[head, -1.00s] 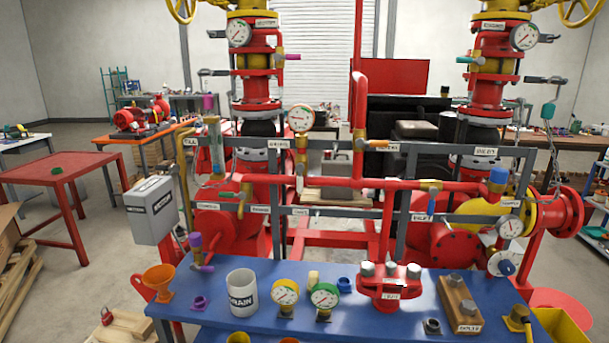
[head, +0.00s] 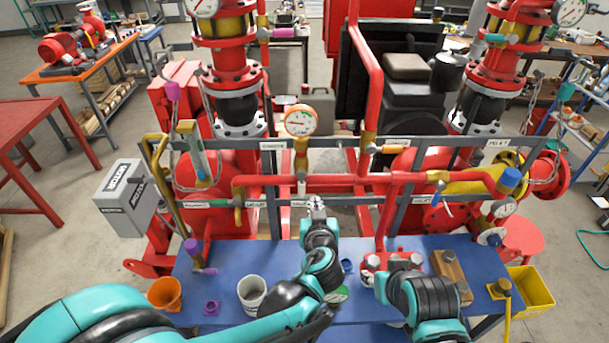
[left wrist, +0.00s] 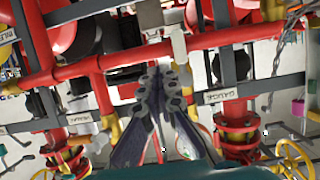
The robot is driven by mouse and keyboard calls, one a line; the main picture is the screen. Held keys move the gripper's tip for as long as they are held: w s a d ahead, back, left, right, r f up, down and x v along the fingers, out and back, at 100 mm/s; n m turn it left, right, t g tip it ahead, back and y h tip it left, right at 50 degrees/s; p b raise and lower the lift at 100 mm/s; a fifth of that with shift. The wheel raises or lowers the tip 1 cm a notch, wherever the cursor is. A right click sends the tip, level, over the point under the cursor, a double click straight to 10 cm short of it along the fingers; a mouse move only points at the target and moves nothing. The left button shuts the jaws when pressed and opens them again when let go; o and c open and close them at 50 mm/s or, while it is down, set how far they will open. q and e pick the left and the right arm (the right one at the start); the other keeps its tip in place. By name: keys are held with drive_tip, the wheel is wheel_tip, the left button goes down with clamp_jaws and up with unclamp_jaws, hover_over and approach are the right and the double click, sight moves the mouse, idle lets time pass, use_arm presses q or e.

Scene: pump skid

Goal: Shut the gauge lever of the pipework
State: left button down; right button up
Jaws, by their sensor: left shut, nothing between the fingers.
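The gauge (head: 300,120) has a white face and an orange rim and stands upright above the red pipe of the pipework. Below it a yellow fitting and a pale stem (head: 301,174) run down across the pipe. I cannot make out the lever clearly or tell its position. My left gripper (head: 316,203) is shut and empty, just below the pipe and slightly right of the stem in the head view. In the left wrist view its fingers (left wrist: 165,75) are together, near a pale fitting (left wrist: 179,45), and hide part of a gauge dial. Contact cannot be told.
The red pipe (head: 340,180) and grey frame rails lie close around my left gripper. A grey box (head: 125,198) hangs at left.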

use_arm(q)
drive_tip(key=shift+b+x, duration=1.15)
drive_tip(key=shift+x, duration=3.65)
drive_tip(key=a, duration=0.1)
drive_tip(key=a+f, duration=0.1)
drive_tip(key=shift+a, duration=1.15)
drive_tip(key=shift+a+r+p, duration=0.2)
drive_tip(key=shift+a+r, duration=0.2)
drive_tip(key=shift+a, duration=0.25)
drive_tip(key=shift+a+r+p, duration=0.25)
drive_tip(key=shift+a+r, duration=0.15)
drive_tip(key=shift+a, duration=0.3)
drive_tip(key=shift+a+r+p, duration=0.2)
drive_tip(key=shift+a+r, duration=0.2)
drive_tip(key=shift+a, duration=0.25)
drive_tip(key=shift+a+r, duration=0.1)
drive_tip(key=shift+a, duration=0.25)
drive_tip(key=p, duration=0.2)
approach(299, 191)
drive_tip(key=a, duration=0.1)
drive_tip(key=a+r, duration=0.1)
drive_tip(key=a, duration=0.1)
drive_tip(key=a+r, duration=0.1)
drive_tip(key=shift+w+a+r, duration=0.1)
drive_tip(key=shift+w+a, duration=0.25)
drive_tip(key=shift+a, duration=0.05)
